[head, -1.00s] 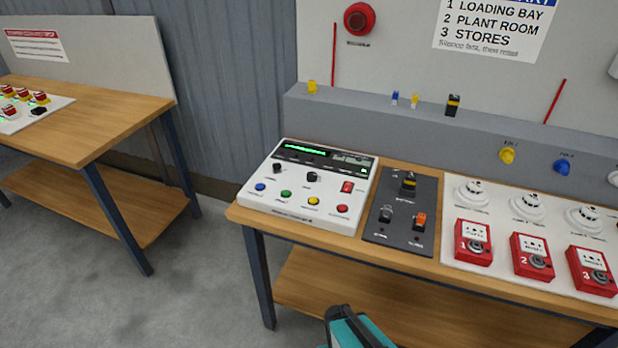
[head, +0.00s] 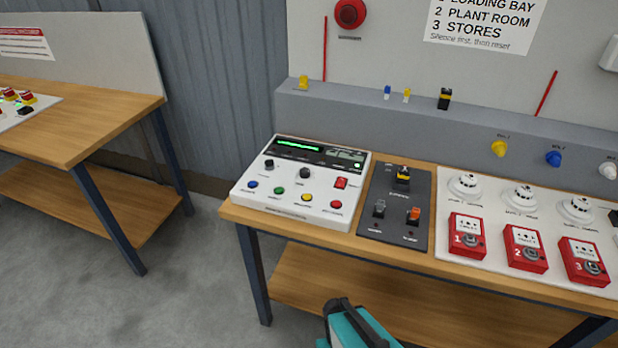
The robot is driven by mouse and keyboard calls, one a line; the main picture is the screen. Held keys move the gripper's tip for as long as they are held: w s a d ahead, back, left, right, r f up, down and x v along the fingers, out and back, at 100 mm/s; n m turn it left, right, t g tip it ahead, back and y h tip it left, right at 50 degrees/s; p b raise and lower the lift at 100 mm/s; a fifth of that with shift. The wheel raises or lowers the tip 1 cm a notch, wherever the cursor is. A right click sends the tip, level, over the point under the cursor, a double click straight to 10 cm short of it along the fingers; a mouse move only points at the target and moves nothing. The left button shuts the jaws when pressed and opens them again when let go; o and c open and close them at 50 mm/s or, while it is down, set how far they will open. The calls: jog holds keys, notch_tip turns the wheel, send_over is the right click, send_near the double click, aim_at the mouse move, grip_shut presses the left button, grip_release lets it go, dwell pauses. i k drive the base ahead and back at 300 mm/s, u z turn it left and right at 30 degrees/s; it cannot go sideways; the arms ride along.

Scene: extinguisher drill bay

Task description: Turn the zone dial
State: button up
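A white control panel (head: 243,196) lies on the wooden bench. It has a green-lit display (head: 299,146), a left black knob (head: 269,165) and a right black knob (head: 304,173). The small labels are too blurred to tell which knob is the zone dial. Below the knobs is a row of blue, green, yellow and red buttons, with a red rocker switch (head: 341,183) at the right. A teal and black part of my arm shows at the bottom edge, in front of the bench and apart from the panel. My gripper's fingers are not visible.
A dark switch plate (head: 396,237) sits right of the panel. Beyond it is a white board with detectors and red call points (head: 467,236). A grey ledge (head: 330,110) runs behind. Another bench (head: 90,120) stands left, with open floor (head: 190,290) between.

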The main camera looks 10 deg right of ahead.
aim_at(304, 173)
jog(key=k, duration=1)
